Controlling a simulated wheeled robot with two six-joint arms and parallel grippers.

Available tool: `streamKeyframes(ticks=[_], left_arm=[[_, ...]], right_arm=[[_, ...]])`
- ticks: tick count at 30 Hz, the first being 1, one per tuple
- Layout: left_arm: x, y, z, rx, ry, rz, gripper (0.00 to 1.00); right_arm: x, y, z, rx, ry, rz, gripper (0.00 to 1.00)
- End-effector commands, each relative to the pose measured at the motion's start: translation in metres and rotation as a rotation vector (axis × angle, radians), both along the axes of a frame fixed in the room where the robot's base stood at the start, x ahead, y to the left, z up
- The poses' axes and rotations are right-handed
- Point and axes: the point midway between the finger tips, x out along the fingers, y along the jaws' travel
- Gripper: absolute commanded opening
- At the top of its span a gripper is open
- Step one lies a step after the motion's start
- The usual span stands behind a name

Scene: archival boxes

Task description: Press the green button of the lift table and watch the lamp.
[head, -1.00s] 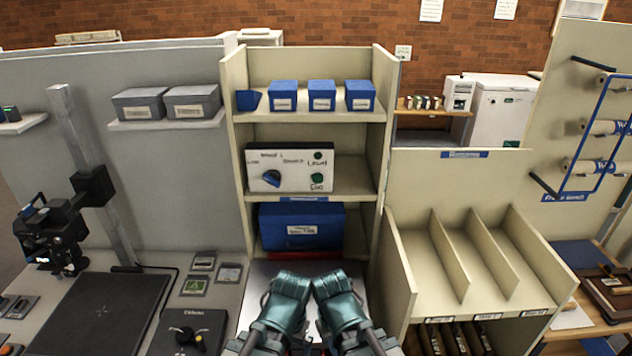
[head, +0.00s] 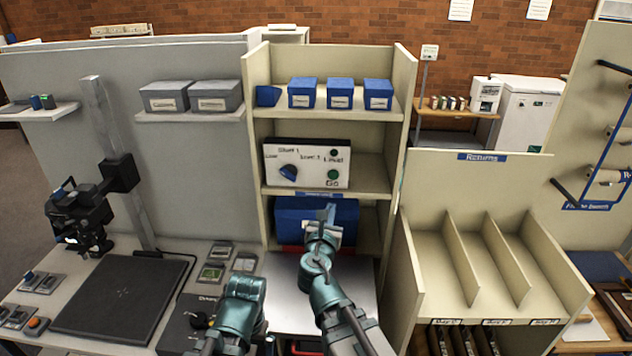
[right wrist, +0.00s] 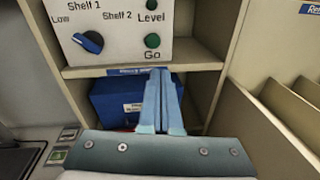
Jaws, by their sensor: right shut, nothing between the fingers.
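The white control panel (head: 306,164) stands on the middle shelf of the beige rack. Its round green button (head: 333,175), marked Go, is at the lower right; the wrist view shows the same button (right wrist: 152,41) clearly. The lamp (head: 334,153), marked Level, sits above it and looks dark green, not lit. A blue knob (right wrist: 88,42) is at the left, among Low, Shelf 1 and Shelf 2. My right gripper (head: 330,212) is shut and empty, in front of the lower shelf, below the button and apart from it. My left arm (head: 240,300) is low; its fingers cannot be made out.
A blue box (head: 290,212) stands on the shelf beneath the panel, behind my right gripper. The shelf board's edge (head: 355,194) runs between them. Several small blue boxes (head: 340,93) stand above. A beige divided rack (head: 478,183) is close on the right.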

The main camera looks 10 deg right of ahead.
Motion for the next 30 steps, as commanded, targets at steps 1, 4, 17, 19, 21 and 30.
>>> streamKeyframes(ticks=[1, 4, 17, 19, 21, 30], left_arm=[[0.000, 0.000, 0.000, 0.000, 0.000, 0.000, 1.00], [0.000, 0.000, 0.000, 0.000, 0.000, 0.000, 1.00], [0.000, 0.000, 0.000, 0.000, 0.000, 0.000, 1.00], [0.000, 0.000, 0.000, 0.000, 0.000, 0.000, 1.00], [0.000, 0.000, -0.001, 0.000, 0.000, 0.000, 1.00], [0.000, 0.000, -0.003, 0.000, 0.000, 0.000, 1.00]], right_arm=[[0.002, 0.001, 0.003, -0.042, 0.004, 0.016, 0.00], [0.003, 0.004, 0.006, -0.092, 0.008, 0.032, 0.00], [0.008, 0.003, 0.006, -0.101, 0.008, 0.035, 0.00], [0.015, 0.001, 0.006, -0.101, 0.009, 0.034, 0.00], [0.025, -0.004, 0.005, -0.100, 0.009, 0.032, 0.00], [0.084, -0.025, 0.003, -0.100, 0.009, 0.032, 0.00]])
